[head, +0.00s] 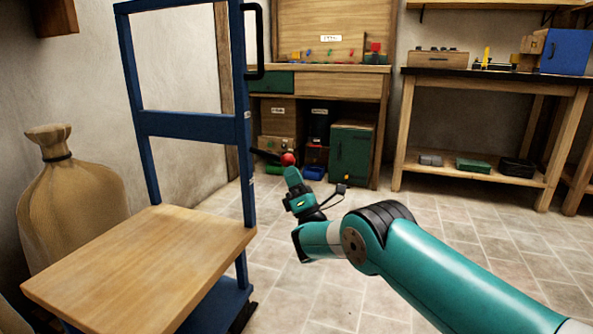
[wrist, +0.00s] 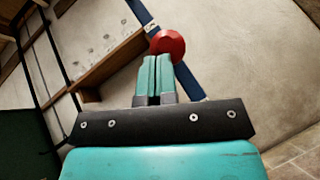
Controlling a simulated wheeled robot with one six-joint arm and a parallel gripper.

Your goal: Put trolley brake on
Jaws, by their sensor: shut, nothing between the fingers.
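The trolley (head: 190,125) has a blue upright frame and a wooden deck (head: 140,262) at the left in the head view. A brake lever, a dark bar with a red knob (head: 288,159), stands out from the right post of the frame. My gripper (head: 291,173) is at the red knob, just below it in the picture. In the wrist view my gripper (wrist: 156,62) has its two teal fingers together, with the red knob (wrist: 167,43) just beyond their tips. I cannot tell whether the tips touch the knob. The lever bar is mostly hidden in the wrist view.
A tied sack (head: 65,190) stands by the wall behind the trolley. A wooden workbench (head: 330,85) with a green cabinet (head: 350,155) below is at the back. A second bench (head: 490,80) stands at the right. The tiled floor (head: 400,290) between is clear.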

